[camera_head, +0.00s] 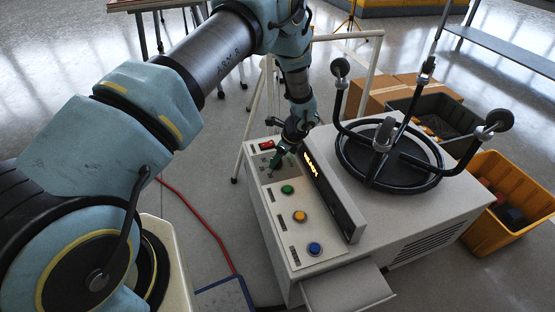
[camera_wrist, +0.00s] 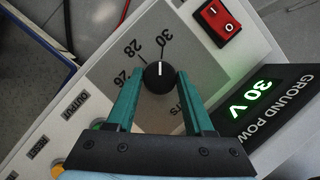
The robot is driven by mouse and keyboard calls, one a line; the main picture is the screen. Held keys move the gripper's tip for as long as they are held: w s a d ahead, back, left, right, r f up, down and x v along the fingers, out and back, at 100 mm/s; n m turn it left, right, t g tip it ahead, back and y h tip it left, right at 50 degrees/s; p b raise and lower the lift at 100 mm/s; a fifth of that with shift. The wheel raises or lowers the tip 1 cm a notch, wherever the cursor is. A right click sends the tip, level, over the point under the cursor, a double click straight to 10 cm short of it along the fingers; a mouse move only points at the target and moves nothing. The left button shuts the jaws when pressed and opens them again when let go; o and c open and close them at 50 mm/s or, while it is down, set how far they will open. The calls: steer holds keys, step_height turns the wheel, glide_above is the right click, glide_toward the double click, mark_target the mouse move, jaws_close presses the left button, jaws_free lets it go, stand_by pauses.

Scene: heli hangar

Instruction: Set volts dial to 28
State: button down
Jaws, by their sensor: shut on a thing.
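The volts dial (camera_wrist: 158,77) is a round black knob with a white pointer line, on a grey plate marked 26, 28 and 30. In the wrist view the pointer points up, towards the 30 side of the scale. The green display (camera_wrist: 249,108) reads 30 V. My gripper (camera_wrist: 159,80) has its two teal fingers on either side of the knob and is shut on it. In the head view my gripper (camera_head: 277,160) is at the far left end of the ground power unit's panel (camera_head: 318,220); the dial is too small to read there.
A red rocker switch (camera_wrist: 217,20) sits close to the dial. Green (camera_head: 287,189), yellow (camera_head: 300,216) and blue (camera_head: 315,248) buttons line the panel. A yellow bin (camera_head: 508,240) and cardboard boxes (camera_head: 373,98) are to the right.

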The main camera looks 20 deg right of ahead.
steer(key=n+g+y+b, duration=0.1)
steer(key=n+b, duration=0.1)
steer(key=n, duration=0.2)
steer(key=shift+w+d+f, duration=0.1)
steer(key=shift+w, duration=0.05)
steer(key=n+b, duration=0.1)
steer(key=n, duration=0.1)
steer(key=n+g+b, duration=0.1)
steer(key=n, duration=0.1)
steer(key=shift+g+y, duration=0.3)
steer(key=shift+n, duration=0.3)
steer(key=shift+c, duration=1.4)
jaws_free()
steer(key=shift+r, duration=0.25)
steer(key=w+v, duration=0.1)
steer(key=v, duration=0.9)
steer(key=shift+s+d+r, duration=0.2)
steer(key=shift+s+d, duration=0.05)
steer(key=shift+s, duration=0.2)
